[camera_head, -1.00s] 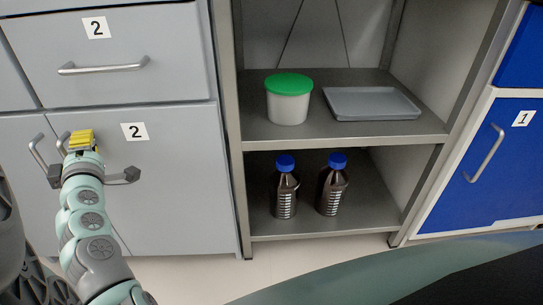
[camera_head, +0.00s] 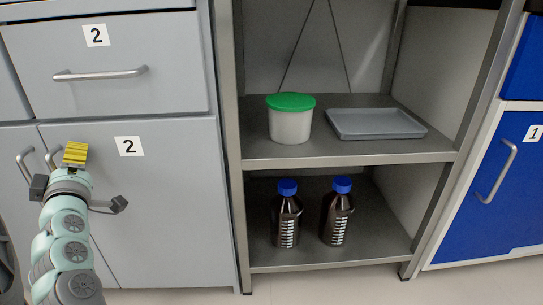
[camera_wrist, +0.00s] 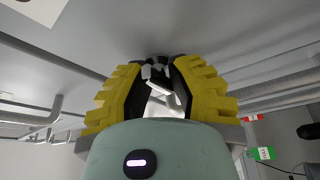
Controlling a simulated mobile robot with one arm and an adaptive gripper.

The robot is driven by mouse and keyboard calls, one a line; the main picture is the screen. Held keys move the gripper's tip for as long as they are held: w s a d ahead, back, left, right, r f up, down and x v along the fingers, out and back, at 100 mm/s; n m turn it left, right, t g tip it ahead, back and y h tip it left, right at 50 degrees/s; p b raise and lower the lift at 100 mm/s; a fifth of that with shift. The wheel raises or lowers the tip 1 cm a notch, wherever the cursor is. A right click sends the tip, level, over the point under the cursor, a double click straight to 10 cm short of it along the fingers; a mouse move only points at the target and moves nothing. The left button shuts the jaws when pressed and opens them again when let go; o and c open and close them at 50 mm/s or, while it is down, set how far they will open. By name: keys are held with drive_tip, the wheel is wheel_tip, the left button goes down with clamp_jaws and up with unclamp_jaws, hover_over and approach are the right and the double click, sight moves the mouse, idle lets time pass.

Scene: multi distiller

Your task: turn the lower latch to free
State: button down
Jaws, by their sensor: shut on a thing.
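My gripper (camera_head: 75,154), with yellow fingers, is at the far left in the head view, in front of the grey cupboard door marked 2. In the wrist view my gripper (camera_wrist: 166,80) is shut on a small white-and-black piece (camera_wrist: 160,97) between its fingers. Whether this piece is the lower latch I cannot tell. A green tag (camera_wrist: 264,153) and a red tag (camera_wrist: 253,118) show at the right in the wrist view, with a dark rounded part (camera_wrist: 306,131) beside them. No latch is clearly seen in the head view.
The grey cupboard (camera_head: 180,215) has a drawer with a bar handle (camera_head: 100,74) above the gripper. An open shelf unit to the right holds a green-lidded tub (camera_head: 290,120), a grey tray (camera_head: 375,124) and two brown bottles. A blue cabinet (camera_head: 490,165) stands further right.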

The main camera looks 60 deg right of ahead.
drive_tip(key=shift+d+f, duration=0.15)
drive_tip(key=shift+f, duration=0.2)
drive_tip(key=c, duration=1.2)
unclamp_jaws()
drive_tip(key=o, duration=0.4)
drive_tip(key=shift+s+r, duration=0.1)
drive_tip(key=shift+r, duration=0.15)
drive_tip(key=v, duration=1.2)
drive_tip(key=shift+r, duration=0.15)
